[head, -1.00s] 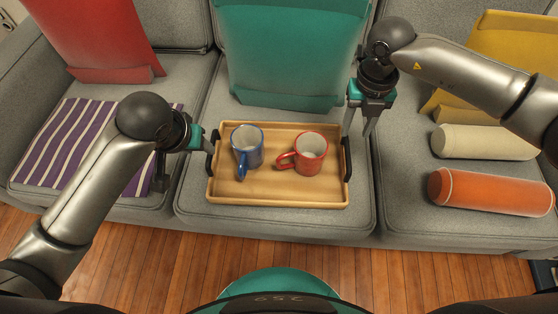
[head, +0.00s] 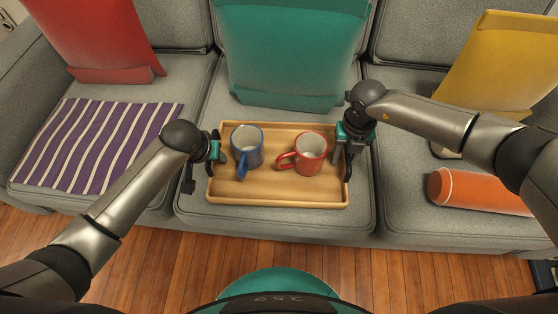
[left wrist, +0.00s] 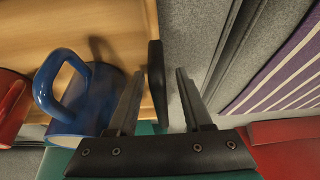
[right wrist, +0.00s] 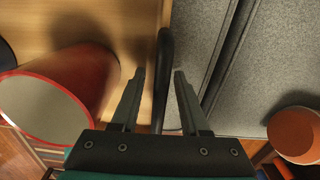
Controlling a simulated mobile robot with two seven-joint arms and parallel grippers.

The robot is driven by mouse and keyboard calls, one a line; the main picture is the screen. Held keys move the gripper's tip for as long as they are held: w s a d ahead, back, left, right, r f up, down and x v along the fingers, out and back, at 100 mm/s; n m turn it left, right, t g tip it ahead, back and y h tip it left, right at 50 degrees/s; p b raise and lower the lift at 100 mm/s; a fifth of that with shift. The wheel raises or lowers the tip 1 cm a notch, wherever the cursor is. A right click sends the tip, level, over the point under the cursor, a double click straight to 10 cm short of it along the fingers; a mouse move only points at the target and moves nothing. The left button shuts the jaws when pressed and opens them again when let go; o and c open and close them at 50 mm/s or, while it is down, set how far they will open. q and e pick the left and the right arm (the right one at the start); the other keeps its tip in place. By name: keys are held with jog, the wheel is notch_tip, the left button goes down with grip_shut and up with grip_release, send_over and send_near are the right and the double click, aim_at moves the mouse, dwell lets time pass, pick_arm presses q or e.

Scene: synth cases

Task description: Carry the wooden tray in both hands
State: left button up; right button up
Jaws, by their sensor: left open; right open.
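The wooden tray (head: 270,192) lies on the middle sofa seat, with a dark handle at each short end. A blue mug (head: 247,146) and a red mug (head: 310,154) stand upright on it. My left gripper (head: 214,165) is at the left end; in the left wrist view its open fingers (left wrist: 158,90) straddle the left handle (left wrist: 157,85). My right gripper (head: 343,165) is at the right end; in the right wrist view its open fingers (right wrist: 160,82) straddle the right handle (right wrist: 164,65). The blue mug is close beside a left finger.
A purple striped cloth (head: 88,145) lies on the left seat. An orange roll (head: 475,191) lies on the right seat. Red (head: 95,35), teal (head: 290,50) and yellow (head: 500,65) cushions lean at the back. Wooden floor (head: 160,265) is in front.

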pick_arm(q)
jog(key=shift+c, duration=0.4)
pick_arm(e)
jog(key=shift+c, duration=0.3)
pick_arm(q)
jog(key=c, duration=0.6)
pick_arm(e)
jog(key=c, duration=0.6)
pick_arm(q)
grip_shut()
pick_arm(e)
grip_shut()
jog(key=shift+w, duration=0.1)
